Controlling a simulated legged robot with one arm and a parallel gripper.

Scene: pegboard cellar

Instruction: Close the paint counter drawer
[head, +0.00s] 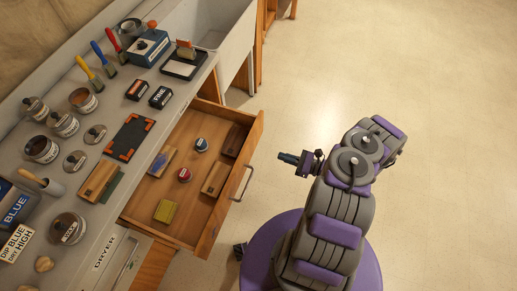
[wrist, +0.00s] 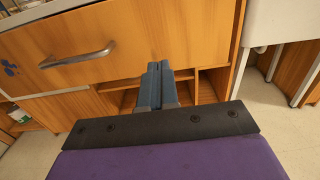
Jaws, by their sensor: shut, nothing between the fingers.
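The paint counter drawer (head: 208,206) stands pulled out from the counter, with its wooden front and metal handle (head: 243,184) toward my arm. Inside lie two small round tins, a yellow-green sponge and several wooden-backed pieces. In the wrist view the drawer front (wrist: 130,60) fills the upper part, with its handle (wrist: 78,55) at upper left. My gripper (head: 285,158) is shut and empty, in the air to the right of the drawer front and apart from it. In the wrist view its blue fingers (wrist: 155,80) are together, right of the handle. The gap to the front there is hard to judge.
The counter top (head: 60,160) carries several paint tins, brushes, a black mat (head: 132,137) and a blue-topped box (head: 149,47). A white sink (head: 220,30) stands beyond the drawer. The floor (head: 420,120) to the right is clear.

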